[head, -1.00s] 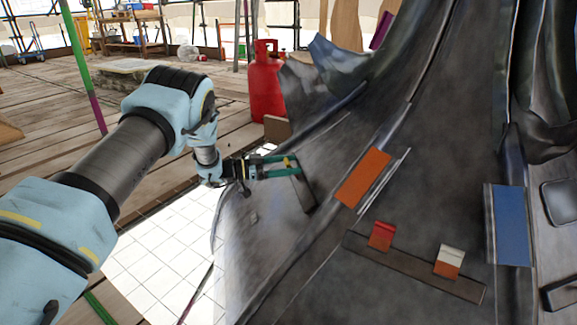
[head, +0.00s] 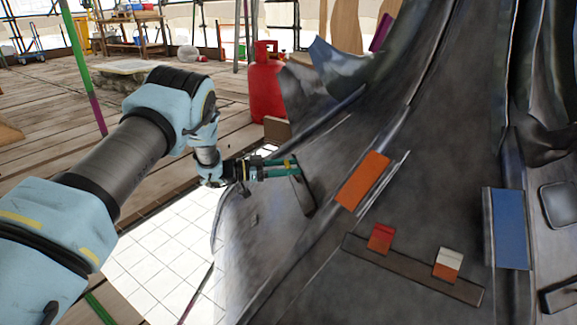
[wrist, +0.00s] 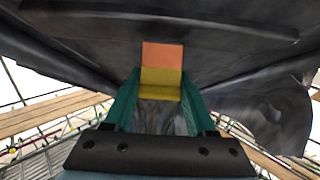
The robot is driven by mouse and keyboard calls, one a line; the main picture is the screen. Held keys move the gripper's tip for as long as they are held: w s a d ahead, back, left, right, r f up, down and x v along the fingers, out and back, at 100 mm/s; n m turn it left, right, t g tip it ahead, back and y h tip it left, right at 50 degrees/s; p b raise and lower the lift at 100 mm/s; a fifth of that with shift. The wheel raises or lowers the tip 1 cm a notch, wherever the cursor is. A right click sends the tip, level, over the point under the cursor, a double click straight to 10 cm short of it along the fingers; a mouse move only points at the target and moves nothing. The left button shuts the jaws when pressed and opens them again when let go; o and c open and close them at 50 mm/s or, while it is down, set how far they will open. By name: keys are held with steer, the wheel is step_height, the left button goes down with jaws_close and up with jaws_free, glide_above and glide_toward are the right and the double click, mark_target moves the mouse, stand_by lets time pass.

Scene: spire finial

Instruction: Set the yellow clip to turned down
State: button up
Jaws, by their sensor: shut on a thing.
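The yellow clip (wrist: 161,76) shows in the wrist view between the tips of my gripper (wrist: 160,93), against a dark metal sheet. An orange patch shows beyond its yellow part, and a yellow lip faces the camera. In the head view only a small yellow bit of the clip (head: 289,163) shows at the green fingers. My gripper (head: 294,168) is shut on the clip at the left part of the sheet. The fingers hide most of the clip in the head view, and I cannot tell there which way it is turned.
On the dark sheet, a red clip (head: 381,238) and a white-and-orange clip (head: 447,263) sit on a brown strip (head: 410,275). An orange panel (head: 362,180) and a blue panel (head: 511,228) are to the right of my gripper. A red gas bottle (head: 266,85) stands behind.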

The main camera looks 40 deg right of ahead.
mark_target(309, 173)
steer(key=y+p, duration=0.1)
steer(key=p, duration=0.1)
steer(key=r+t+y+p, duration=0.1)
steer(key=p, duration=0.2)
steer(key=shift+s+d+r+p, duration=0.2)
steer(key=shift+s+d+p, duration=0.1)
steer(key=shift+d+p, duration=0.1)
steer(key=y+p, duration=0.1)
steer(key=p, duration=0.1)
steer(key=d+t+y+p, duration=0.1)
steer(key=p, duration=0.2)
steer(key=shift+s+r+t, duration=0.1)
steer(key=shift+s+t, duration=0.2)
jaws_close()
jaws_free()
steer(key=y+p, duration=0.1)
steer(key=t+y+p, duration=0.1)
steer(key=p, duration=0.1)
steer(key=d+y+p, duration=0.1)
steer(key=shift+s+f+t+p, duration=0.3)
steer(key=shift+f+t+p, duration=0.05)
steer(key=shift+t+p, duration=0.05)
steer(key=shift+s+d+f+t+y+p, duration=0.1)
steer(key=shift+d+f+t+y+p, duration=0.2)
steer(key=shift+y+p, duration=0.35)
steer(key=shift+s+d+f+t+y+p, duration=0.1)
steer(key=shift+d+f+t+y+p, duration=0.1)
steer(key=shift+t+y+p, duration=0.35)
jaws_close()
steer(key=shift+y, duration=0.3)
